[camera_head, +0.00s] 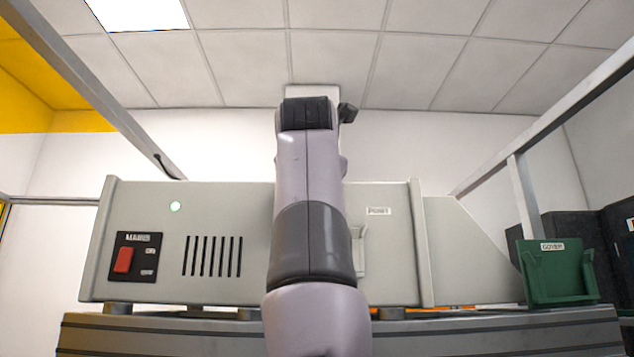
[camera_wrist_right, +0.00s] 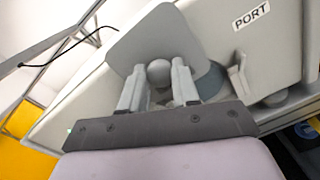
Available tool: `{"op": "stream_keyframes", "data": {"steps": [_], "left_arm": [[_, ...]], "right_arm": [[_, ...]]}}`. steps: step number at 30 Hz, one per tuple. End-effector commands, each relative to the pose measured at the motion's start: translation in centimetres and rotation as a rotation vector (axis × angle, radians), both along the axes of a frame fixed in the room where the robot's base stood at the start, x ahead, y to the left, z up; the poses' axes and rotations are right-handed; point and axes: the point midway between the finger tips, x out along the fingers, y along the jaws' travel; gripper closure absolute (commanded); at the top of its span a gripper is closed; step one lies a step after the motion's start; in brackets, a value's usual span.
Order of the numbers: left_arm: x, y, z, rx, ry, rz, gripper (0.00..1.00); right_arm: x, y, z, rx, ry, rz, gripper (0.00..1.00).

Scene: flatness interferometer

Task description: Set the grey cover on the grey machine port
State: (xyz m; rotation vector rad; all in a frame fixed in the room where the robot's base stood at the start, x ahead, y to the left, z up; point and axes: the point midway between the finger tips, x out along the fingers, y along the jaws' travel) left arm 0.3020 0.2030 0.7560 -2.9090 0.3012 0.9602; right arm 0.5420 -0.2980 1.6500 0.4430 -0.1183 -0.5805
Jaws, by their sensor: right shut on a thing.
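The grey cover (camera_wrist_right: 165,38) shows in the right wrist view as a flat plate with a round knob (camera_wrist_right: 158,73). My right gripper (camera_wrist_right: 158,82) is shut on this knob, one finger on each side. The grey machine (camera_head: 150,240) fills the middle of the head view and carries a PORT label (camera_head: 379,211). In the right wrist view the plate is close in front of the machine face; a darker round part, perhaps the port (camera_wrist_right: 212,82), is partly hidden behind it. I cannot tell whether they touch. My arm hides the cover in the head view. My left gripper is not in view.
A pale bracket (camera_head: 360,250) sticks out below the PORT label. A green holder (camera_head: 555,275) labelled COVER stands at the right on the ribbed grey bench (camera_head: 470,335). The machine's left face has a red switch (camera_head: 124,260) and vent slots.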

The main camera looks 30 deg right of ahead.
Motion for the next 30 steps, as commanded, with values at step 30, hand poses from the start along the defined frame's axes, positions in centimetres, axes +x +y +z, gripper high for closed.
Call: {"op": "stream_keyframes", "data": {"steps": [30], "left_arm": [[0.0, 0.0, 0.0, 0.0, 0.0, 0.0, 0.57]], "right_arm": [[-1.0, 0.8, 1.4, -0.012, -0.023, 0.041, 0.96]]}}
